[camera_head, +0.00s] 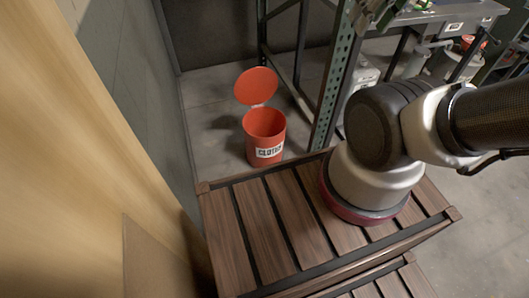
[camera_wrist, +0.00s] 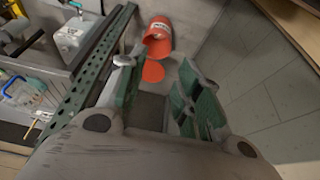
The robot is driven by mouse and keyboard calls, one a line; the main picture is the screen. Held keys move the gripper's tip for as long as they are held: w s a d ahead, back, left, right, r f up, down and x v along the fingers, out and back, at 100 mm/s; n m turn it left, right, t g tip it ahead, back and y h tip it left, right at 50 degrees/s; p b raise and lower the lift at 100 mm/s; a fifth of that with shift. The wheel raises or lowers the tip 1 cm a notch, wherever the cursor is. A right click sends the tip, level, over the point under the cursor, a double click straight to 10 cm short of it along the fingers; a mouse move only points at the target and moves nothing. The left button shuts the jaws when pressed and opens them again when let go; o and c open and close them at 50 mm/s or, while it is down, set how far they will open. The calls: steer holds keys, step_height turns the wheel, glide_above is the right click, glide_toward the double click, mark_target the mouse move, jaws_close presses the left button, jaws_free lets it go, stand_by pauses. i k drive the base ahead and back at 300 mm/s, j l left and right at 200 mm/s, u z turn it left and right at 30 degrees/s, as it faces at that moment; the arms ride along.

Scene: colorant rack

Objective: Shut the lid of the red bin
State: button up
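The red bin (camera_head: 265,133) stands on the floor with a white label on its front. Its round red lid (camera_head: 256,86) is open, tilted up at the back of the rim. In the wrist view the bin (camera_wrist: 158,42) is at the top, with the lid (camera_wrist: 153,72) just below it. My gripper (camera_wrist: 157,82) is open and empty, its two fingers spread apart, with the lid showing between and beyond them.
A green perforated rack post (camera_head: 332,85) stands just right of the bin. A grey wall (camera_head: 120,85) runs along the left. A slatted wooden surface (camera_head: 265,225) lies in front of the bin. Shelving with containers is at the upper right.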

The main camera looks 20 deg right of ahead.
mark_target(257, 85)
steer(key=i+l, duration=0.3)
steer(key=i, duration=0.2)
steer(key=i+l, duration=0.3)
steer(key=i, duration=0.2)
